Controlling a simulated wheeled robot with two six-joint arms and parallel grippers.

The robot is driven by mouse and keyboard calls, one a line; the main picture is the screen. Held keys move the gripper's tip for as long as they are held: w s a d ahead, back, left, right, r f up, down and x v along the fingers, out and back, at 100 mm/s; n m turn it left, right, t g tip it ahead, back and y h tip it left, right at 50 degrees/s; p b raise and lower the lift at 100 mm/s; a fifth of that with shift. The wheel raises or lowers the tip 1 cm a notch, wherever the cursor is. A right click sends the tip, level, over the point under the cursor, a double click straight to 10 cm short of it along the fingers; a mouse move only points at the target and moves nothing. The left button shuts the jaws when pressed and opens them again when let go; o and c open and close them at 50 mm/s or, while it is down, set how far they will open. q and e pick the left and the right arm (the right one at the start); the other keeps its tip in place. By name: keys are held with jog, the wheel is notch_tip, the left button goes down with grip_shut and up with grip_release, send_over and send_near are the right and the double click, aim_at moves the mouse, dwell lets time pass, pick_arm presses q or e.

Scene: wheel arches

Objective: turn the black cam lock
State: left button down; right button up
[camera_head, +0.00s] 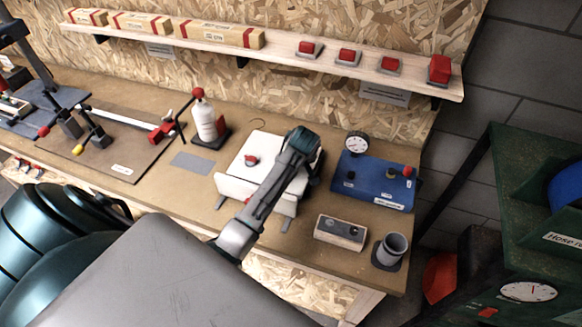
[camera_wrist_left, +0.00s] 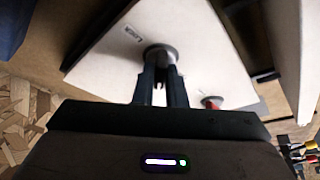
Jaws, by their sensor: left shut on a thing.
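In the left wrist view, my left gripper (camera_wrist_left: 160,75) is shut on a dark round knob, the cam lock (camera_wrist_left: 160,54), on a pale panel with a small label. The fingers stand on either side of it, and their tips partly hide it. In the head view, my left arm reaches across the white box (camera_head: 232,188) on the bench, with its dark wrist (camera_head: 297,145) over the box's right side. The cam lock and fingertips are hidden there. A red knob (camera_head: 251,160) sits on the box, left of my arm. My right gripper is not seen.
A blue panel with a gauge (camera_head: 380,182) stands right of the box. A grey two-hole block (camera_head: 340,233) and a grey cup (camera_head: 391,249) are near the front edge. A white bottle (camera_head: 205,118) stands to the left. A shelf (camera_head: 280,45) runs behind.

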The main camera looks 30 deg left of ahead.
pick_arm(q)
jog(key=n, duration=0.1)
jog(key=n+g, duration=0.1)
jog(key=n, duration=0.2)
jog(key=shift+w+r+n+g+y, duration=0.15)
jog(key=shift+w+n+g+y, duration=0.1)
jog(key=shift+n+g+y, duration=0.05)
jog(key=shift+w+n+g, duration=0.1)
jog(key=shift+n+g, duration=0.7)
jog(key=shift+n, duration=1.1)
jog(key=c, duration=1.5)
grip_release()
